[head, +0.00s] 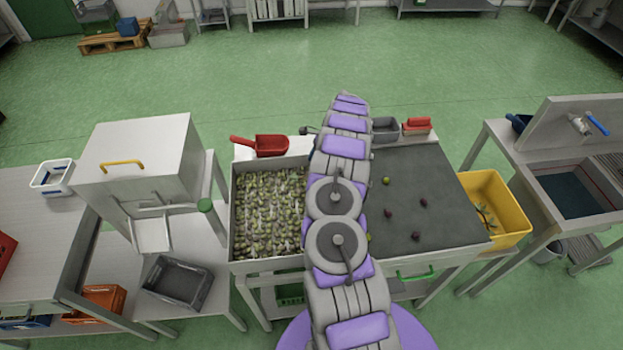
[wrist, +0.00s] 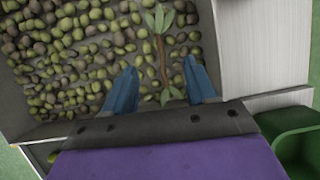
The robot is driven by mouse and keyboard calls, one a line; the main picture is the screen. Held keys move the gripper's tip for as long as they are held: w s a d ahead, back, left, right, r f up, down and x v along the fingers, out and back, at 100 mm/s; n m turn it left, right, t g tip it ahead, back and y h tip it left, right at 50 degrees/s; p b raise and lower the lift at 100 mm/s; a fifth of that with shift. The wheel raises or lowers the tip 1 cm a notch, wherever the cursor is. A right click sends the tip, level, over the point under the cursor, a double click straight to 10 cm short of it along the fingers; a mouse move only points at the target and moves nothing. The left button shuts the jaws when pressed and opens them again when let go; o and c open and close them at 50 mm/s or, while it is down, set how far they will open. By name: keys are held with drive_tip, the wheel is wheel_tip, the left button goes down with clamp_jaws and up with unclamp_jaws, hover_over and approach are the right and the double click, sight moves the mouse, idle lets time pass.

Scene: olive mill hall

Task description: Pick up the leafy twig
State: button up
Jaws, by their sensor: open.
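The leafy twig (wrist: 163,55), a thin brown stem with green leaves at both ends, lies on the olives in the wrist view. My gripper (wrist: 160,78) is open, with its two blue fingers on either side of the twig's lower part. Nothing is held, and I cannot tell how far the fingertips are above the olives. In the head view the olives fill a grey tray (head: 233,212). My arm crosses its right side there, and I cannot make out this twig or the fingers.
A red scoop (head: 268,145) lies behind the tray. Right of my arm is a dark sorting surface (head: 440,185) with a few loose olives. A yellow bin (head: 512,208) beyond it holds some leafy bits. A green container (wrist: 292,140) shows at the wrist view's lower right.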

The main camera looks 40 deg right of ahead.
sight(306, 176)
drive_tip(key=shift+w+a+f, duration=0.2)
drive_tip(key=shift+a+f, duration=0.45)
drive_tip(key=shift+a, duration=0.2)
drive_tip(key=shift+w+d+f, duration=0.1)
drive_tip(key=shift+d+f, duration=0.2)
drive_tip(key=shift+f, duration=0.1)
drive_tip(key=f, duration=0.2)
drive_tip(key=d+f+b, duration=0.1)
drive_tip(key=f, duration=0.1)
drive_tip(key=shift+w, duration=0.25)
drive_tip(key=shift+w+a+f, duration=0.1)
drive_tip(key=shift+a+f, duration=0.25)
drive_tip(key=shift+a, duration=0.4)
drive_tip(key=shift+w+a+r, duration=0.1)
drive_tip(key=shift+a, duration=0.45)
drive_tip(key=shift+r, duration=0.1)
drive_tip(key=shift+c, duration=1.4)
drive_tip(key=shift+d+f, duration=0.2)
drive_tip(key=shift+d, duration=0.55)
drive_tip(key=c, duration=0.6)
drive_tip(key=shift+a, duration=0.15)
drive_tip(key=shift+c, duration=0.7)
drive_tip(key=shift+a, duration=0.3)
clamp_jaws()
